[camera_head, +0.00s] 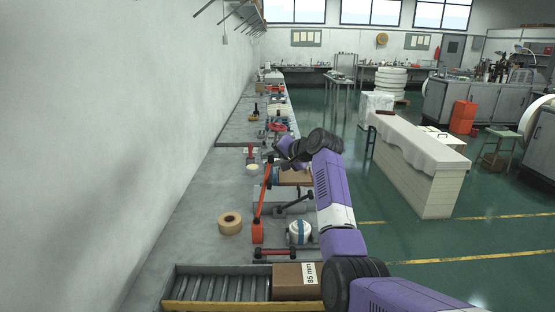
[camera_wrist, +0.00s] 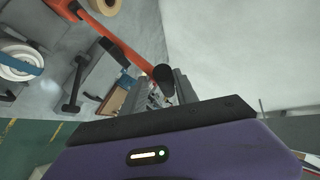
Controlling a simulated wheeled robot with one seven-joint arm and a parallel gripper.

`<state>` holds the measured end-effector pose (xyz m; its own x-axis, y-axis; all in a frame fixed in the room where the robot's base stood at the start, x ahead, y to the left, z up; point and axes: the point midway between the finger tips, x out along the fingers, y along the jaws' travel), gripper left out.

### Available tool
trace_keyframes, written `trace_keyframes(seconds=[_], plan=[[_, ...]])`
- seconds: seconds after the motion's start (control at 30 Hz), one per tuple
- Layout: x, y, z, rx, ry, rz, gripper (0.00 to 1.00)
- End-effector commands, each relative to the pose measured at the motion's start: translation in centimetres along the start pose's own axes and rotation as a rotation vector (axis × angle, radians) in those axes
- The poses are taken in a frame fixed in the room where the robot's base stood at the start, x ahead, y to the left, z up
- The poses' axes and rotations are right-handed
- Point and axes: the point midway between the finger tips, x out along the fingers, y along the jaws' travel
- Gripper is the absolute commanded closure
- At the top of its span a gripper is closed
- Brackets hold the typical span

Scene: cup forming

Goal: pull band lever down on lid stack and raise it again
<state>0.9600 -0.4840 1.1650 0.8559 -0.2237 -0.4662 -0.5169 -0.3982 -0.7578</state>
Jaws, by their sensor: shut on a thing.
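The band lever (camera_head: 263,191) is a long orange-red bar rising steeply, leaning slightly right, from an orange foot on the bench in the head view. In the wrist view the lever (camera_wrist: 102,33) runs from the upper left to a dark round knob (camera_wrist: 163,74) at my gripper (camera_wrist: 160,88). My gripper is shut on the lever's end, though the contact is partly hidden. The lid stack (camera_head: 300,233), white with a blue band, sits right of the lever's foot; its white round top (camera_wrist: 18,64) shows at the left of the wrist view.
A tan tape roll (camera_head: 230,222) lies left of the lever's foot. A dark T-shaped handle (camera_head: 294,204) stands above the lid stack. A roller tray (camera_head: 222,286) with a box marked 85 mm (camera_head: 297,281) is in front. The wall borders the bench on the left.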

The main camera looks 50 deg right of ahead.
Motion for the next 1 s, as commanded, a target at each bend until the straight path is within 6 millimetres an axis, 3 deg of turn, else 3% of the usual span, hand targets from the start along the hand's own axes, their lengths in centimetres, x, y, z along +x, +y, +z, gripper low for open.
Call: trace_keyframes(seconds=[0.3, 1.0], plan=[[-3.1, -0.2, 0.3, -0.001, -0.006, -0.003, 0.71], [-3.3, -0.2, 0.2, -0.004, -0.004, -0.002, 0.71]])
